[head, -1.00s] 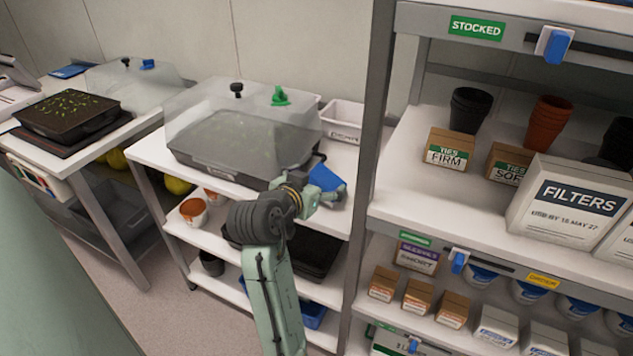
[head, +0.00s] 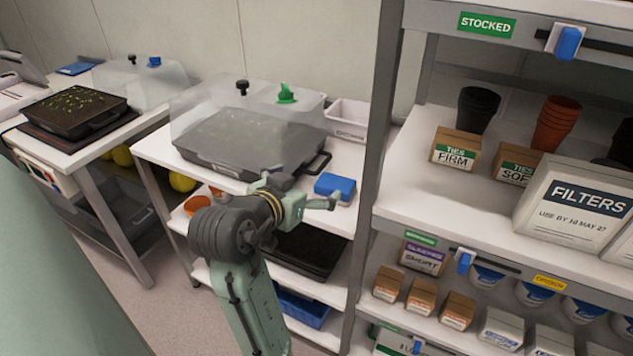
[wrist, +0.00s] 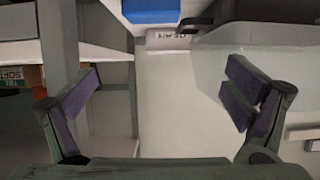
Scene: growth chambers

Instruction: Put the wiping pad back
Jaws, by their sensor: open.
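The wiping pad (head: 335,187), a blue block with a pale underside, lies flat on the white top of the middle cart (head: 346,152), right of the domed tray. Its blue side also shows at the top edge of the wrist view (wrist: 150,10). My gripper (head: 318,202) is open and empty, on the near side of the pad and apart from it. In the wrist view, my two dark fingers (wrist: 160,92) are spread wide with nothing between them.
A clear dome with a green vent (head: 286,94) covers a dark tray (head: 225,163) left of the pad. A white labelled bin (head: 346,118) stands behind. The grey post (head: 372,130) of the stocked shelving rises close on the right.

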